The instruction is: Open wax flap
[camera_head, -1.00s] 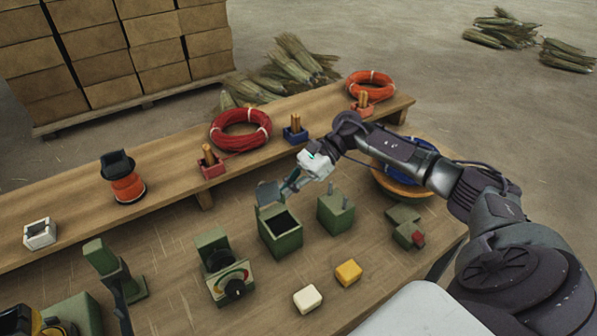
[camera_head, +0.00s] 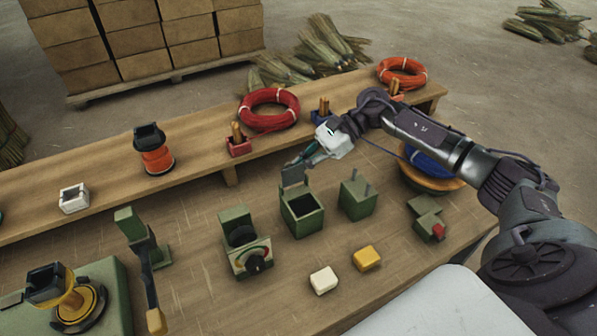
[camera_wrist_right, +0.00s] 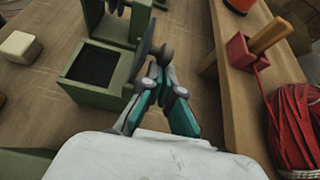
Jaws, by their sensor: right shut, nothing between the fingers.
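The green open-topped box (camera_head: 302,216) stands on the table with a dark inside. Its grey-green flap (camera_head: 294,174) stands up at the box's back edge, leaving the top open. In the right wrist view the box (camera_wrist_right: 88,91) is left of the fingers, and the flap (camera_wrist_right: 144,52) shows nearly edge-on beside the fingertips. My left gripper is not in view.
White (camera_head: 323,280) and yellow (camera_head: 367,258) blocks lie in front. The raised shelf (camera_head: 205,160) with red coils runs behind.

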